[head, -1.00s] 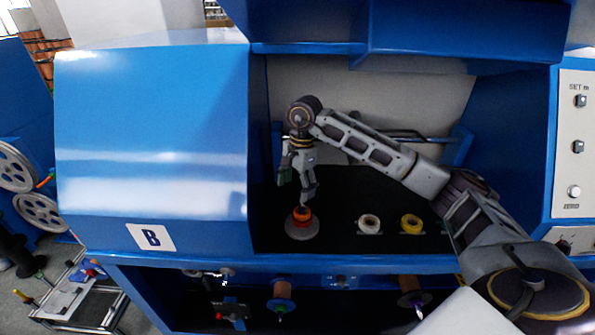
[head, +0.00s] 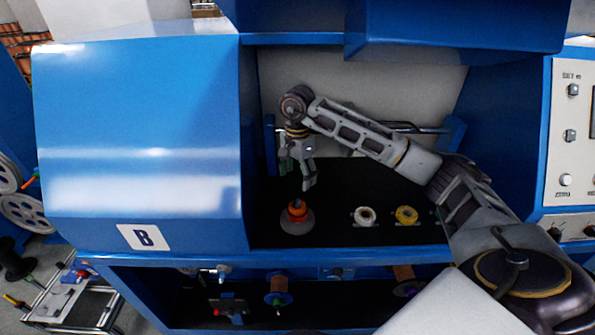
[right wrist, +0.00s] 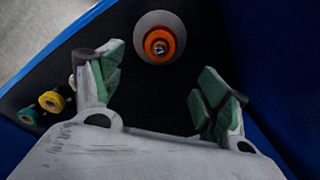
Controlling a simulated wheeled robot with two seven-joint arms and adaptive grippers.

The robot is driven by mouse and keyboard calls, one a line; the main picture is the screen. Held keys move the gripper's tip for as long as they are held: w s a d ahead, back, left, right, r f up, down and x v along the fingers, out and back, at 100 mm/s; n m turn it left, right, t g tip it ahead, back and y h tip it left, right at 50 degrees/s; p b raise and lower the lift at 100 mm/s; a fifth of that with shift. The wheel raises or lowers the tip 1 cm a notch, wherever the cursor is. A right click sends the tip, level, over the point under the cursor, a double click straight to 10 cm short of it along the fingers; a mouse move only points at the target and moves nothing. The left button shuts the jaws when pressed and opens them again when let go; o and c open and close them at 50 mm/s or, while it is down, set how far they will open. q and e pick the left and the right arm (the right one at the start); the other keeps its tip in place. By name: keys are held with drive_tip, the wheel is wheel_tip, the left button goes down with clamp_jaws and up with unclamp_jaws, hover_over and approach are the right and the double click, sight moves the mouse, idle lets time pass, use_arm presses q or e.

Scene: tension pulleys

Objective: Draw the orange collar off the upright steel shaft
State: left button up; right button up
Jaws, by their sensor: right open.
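The orange collar (head: 297,208) sits low on the round grey base (head: 297,226) on the dark shelf. In the right wrist view the collar (right wrist: 171,48) is a ring around the steel shaft (right wrist: 160,47), seen nearly end-on. My right gripper (head: 308,186) points down, just above the collar and apart from it. In the right wrist view its two green-padded fingers (right wrist: 160,90) are spread wide with nothing between them, and the collar lies beyond the gap. My left gripper is not in view.
A white roller (head: 365,216) and a yellow roller (head: 406,215) stand to the right on the shelf. The blue housing marked B (head: 143,150) walls the left side. A metal bar (head: 405,127) crosses the back. Bare shelf lies between collar and white roller.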

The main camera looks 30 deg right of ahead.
sight(298, 199)
drive_tip(key=shift+f+p, duration=0.85)
drive_tip(key=shift+f, duration=5.3)
drive_tip(key=c, duration=1.1)
drive_tip(key=shift+r+p, duration=0.75)
drive_tip(key=shift+r, duration=1.25)
drive_tip(key=shift+r+p, duration=0.6)
drive_tip(key=shift+r, duration=0.65)
drive_tip(key=shift+r, duration=0.1)
drive_tip(key=shift+r+p, duration=0.8)
drive_tip(key=shift+r, duration=1.15)
